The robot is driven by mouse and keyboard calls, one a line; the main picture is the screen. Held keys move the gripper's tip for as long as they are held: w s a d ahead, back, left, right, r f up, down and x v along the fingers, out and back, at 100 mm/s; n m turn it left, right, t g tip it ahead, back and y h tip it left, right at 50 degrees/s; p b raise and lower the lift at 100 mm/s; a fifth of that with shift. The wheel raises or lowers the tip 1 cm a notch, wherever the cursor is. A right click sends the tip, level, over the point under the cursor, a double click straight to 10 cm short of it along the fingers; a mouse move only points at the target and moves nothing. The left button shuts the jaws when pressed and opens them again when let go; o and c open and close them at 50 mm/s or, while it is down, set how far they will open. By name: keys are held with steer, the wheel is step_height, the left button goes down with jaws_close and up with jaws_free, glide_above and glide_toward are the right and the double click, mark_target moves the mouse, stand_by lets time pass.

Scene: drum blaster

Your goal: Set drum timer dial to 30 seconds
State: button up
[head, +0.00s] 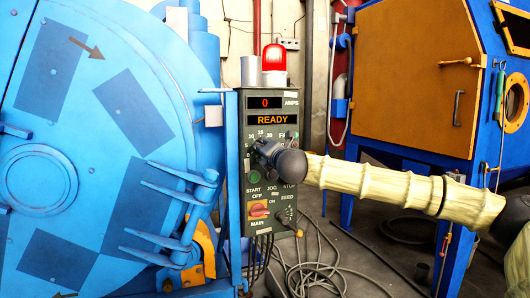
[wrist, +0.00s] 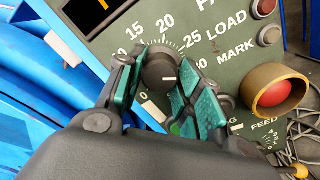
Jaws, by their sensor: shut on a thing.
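The timer dial (wrist: 158,66) is a round dark knob on the grey-green control panel (wrist: 225,62). A printed scale with 15, 20 and 25 curves around it, and other numbers are partly covered. A short white mark on the knob points roughly right in the wrist view; the exact reading is unclear. My gripper (wrist: 157,80) has its green-padded fingers on either side of the knob, shut on it. In the head view my gripper (head: 266,152) is in front of the panel and hides the dial.
A red emergency button (wrist: 274,93) in a yellow-brown collar is right of my fingers. The panel has a READY display (head: 272,120) and a red beacon (head: 274,58). The blue drum (head: 120,150) stands left; a blue-orange cabinet (head: 415,80) stands right. Cables lie on the floor.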

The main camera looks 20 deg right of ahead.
steer(key=shift+f, duration=0.1)
steer(key=o, duration=1)
steer(key=shift+d, duration=0.1)
steer(key=shift+o, duration=0.2)
steer(key=s, duration=1.2)
steer(key=shift+d, duration=0.15)
